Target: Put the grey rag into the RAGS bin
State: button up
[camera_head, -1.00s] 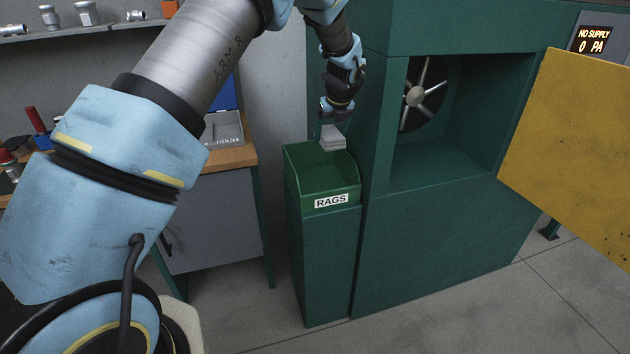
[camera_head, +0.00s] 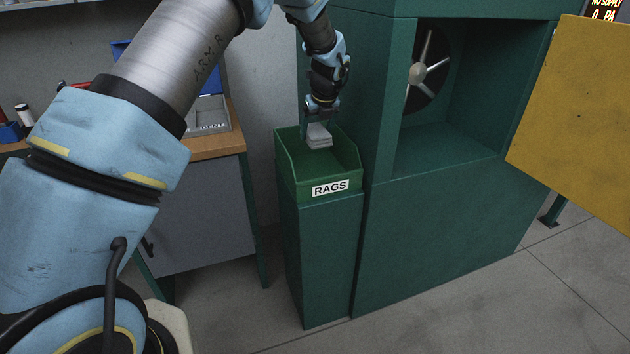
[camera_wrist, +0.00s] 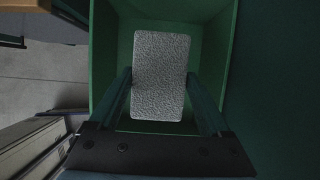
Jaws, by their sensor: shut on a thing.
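The grey rag (camera_head: 319,136) is a small folded pad held in my gripper (camera_head: 320,122). In the wrist view the rag (camera_wrist: 160,75) lies between the two fingers of my gripper (camera_wrist: 160,85), which press on its long sides. The green RAGS bin (camera_head: 328,187) has an open top and a white label on its front. The rag is over the bin's opening, toward the back, around the height of the back rim. In the wrist view the bin's green walls (camera_wrist: 104,60) surround the rag on the left, right and far side. Whether the rag touches the bin floor cannot be told.
A green cabinet (camera_head: 440,230) with a fan (camera_head: 417,71) stands directly right of the bin, its yellow door (camera_head: 575,120) swung open. A workbench (camera_head: 215,145) with a grey tray (camera_head: 207,115) stands left of the bin.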

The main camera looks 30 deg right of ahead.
aim_at(323, 138)
jog(key=shift+f+b, duration=0.3)
jog(key=shift+f, duration=0.6)
notch_tip(323, 138, down, 10)
jog(key=shift+r+p, duration=0.25)
jog(key=shift+p, duration=0.65)
jog(key=shift+f, duration=0.2)
jog(key=o, duration=1.3)
jog(key=shift+c, duration=0.2)
jog(key=shift+r, duration=0.1)
jog(key=b+v, duration=0.1)
jog(key=v, duration=1.1)
jog(key=shift+r+b, duration=0.1)
jog(key=shift+b, duration=0.25)
